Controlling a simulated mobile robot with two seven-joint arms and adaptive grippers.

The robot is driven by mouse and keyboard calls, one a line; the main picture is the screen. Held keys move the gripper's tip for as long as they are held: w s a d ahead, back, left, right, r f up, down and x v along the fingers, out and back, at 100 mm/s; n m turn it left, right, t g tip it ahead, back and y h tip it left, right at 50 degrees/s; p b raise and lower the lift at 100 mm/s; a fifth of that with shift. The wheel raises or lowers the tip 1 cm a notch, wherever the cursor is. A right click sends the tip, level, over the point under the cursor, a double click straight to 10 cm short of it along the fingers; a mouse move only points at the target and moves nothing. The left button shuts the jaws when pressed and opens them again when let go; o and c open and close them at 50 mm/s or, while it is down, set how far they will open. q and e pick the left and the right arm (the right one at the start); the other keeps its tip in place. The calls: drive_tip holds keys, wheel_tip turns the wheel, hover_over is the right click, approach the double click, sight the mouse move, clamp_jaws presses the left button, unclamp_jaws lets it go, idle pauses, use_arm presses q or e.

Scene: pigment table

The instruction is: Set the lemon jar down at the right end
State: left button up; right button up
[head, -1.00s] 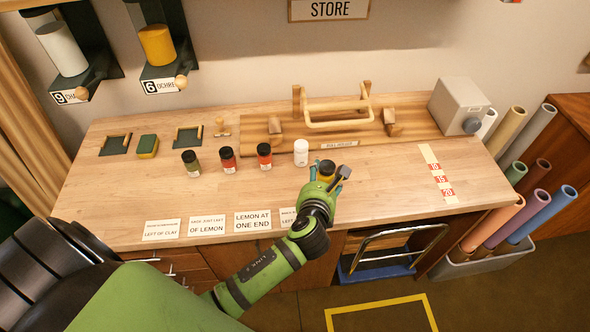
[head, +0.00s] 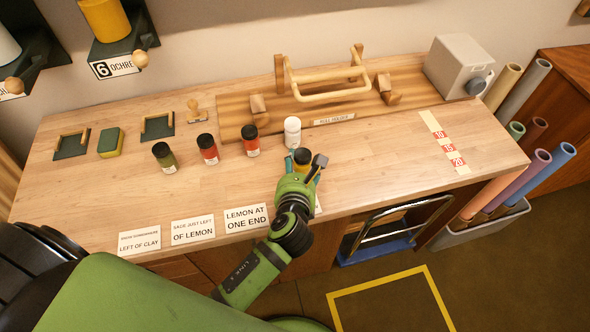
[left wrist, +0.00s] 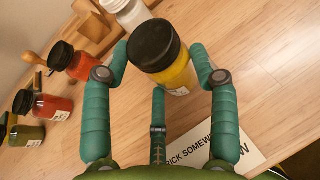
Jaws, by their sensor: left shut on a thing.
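The lemon jar (head: 302,157), yellow with a black lid, is in my left gripper (head: 304,170), just in front of the white jar (head: 292,131) and slightly to its right. In the left wrist view the lemon jar (left wrist: 176,72) stands between the green fingers, my left gripper (left wrist: 165,72) shut on it. I cannot tell whether its base touches the table. To the left stand an orange-red jar (head: 252,146), a red jar (head: 209,155) and an olive green jar (head: 166,163). My right gripper is not in view.
Clue cards lie along the front edge, including the "LEMON AT ONE END" card (head: 246,218). A wooden roll holder (head: 235,120) and a grey box (head: 455,65) stand at the back. The tabletop right of my gripper is clear up to a numbered strip (head: 445,145).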

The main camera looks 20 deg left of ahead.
use_arm(q)
drive_tip(key=shift+s+d+r, duration=0.1)
drive_tip(key=shift+r, duration=0.05)
drive_tip(key=shift+d, duration=0.1)
drive_tip(key=o, duration=1.7)
drive_tip(key=shift+f, duration=0.2)
drive_tip(key=shift+r, duration=0.25)
drive_tip(key=b+v, duration=0.1)
drive_tip(key=v, duration=1.1)
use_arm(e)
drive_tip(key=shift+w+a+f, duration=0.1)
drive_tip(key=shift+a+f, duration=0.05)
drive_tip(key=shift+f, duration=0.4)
use_arm(q)
drive_tip(key=shift+f, duration=0.1)
